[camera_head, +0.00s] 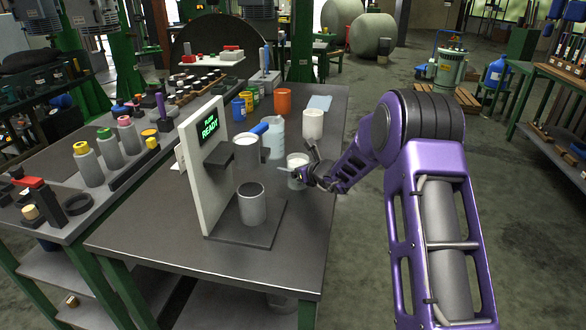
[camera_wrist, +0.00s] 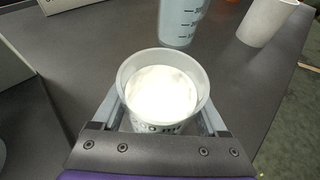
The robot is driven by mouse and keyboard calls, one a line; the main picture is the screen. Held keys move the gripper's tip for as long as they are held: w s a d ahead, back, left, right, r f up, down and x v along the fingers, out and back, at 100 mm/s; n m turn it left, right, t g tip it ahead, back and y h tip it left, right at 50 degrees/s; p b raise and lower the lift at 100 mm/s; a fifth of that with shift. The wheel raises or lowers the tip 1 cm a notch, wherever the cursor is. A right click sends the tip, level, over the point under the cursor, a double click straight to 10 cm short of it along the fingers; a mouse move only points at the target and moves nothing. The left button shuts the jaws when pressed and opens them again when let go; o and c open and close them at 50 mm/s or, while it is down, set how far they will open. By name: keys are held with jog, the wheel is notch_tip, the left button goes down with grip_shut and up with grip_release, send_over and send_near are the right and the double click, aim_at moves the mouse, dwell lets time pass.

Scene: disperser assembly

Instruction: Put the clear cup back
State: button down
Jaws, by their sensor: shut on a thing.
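The clear cup (camera_head: 297,168) is a small see-through cup with white contents, upright at the right part of the dark table. In the wrist view the cup (camera_wrist: 162,95) sits between the two fingers, with dark print low on its front. My gripper (camera_head: 294,177) is shut on the cup, its fingers on either side; in the wrist view the gripper (camera_wrist: 163,118) shows at the bottom. I cannot tell whether the cup's base touches the table.
A disperser stand (camera_head: 210,170) with a READY screen holds a grey container (camera_head: 252,204) on its base. A bluish measuring beaker (camera_head: 273,138) and a white cup (camera_head: 312,124) stand behind the clear cup. Orange, yellow, green and blue containers stand farther back. The table's right front is clear.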

jog(key=shift+f, duration=0.1)
grip_release()
jog(key=shift+r, duration=0.25)
jog(key=v, duration=1)
jog(key=shift+s+d+p, duration=0.3)
jog(key=shift+s+d+r, duration=0.25)
jog(key=shift+s+d, duration=0.05)
jog(key=shift+s, duration=0.2)
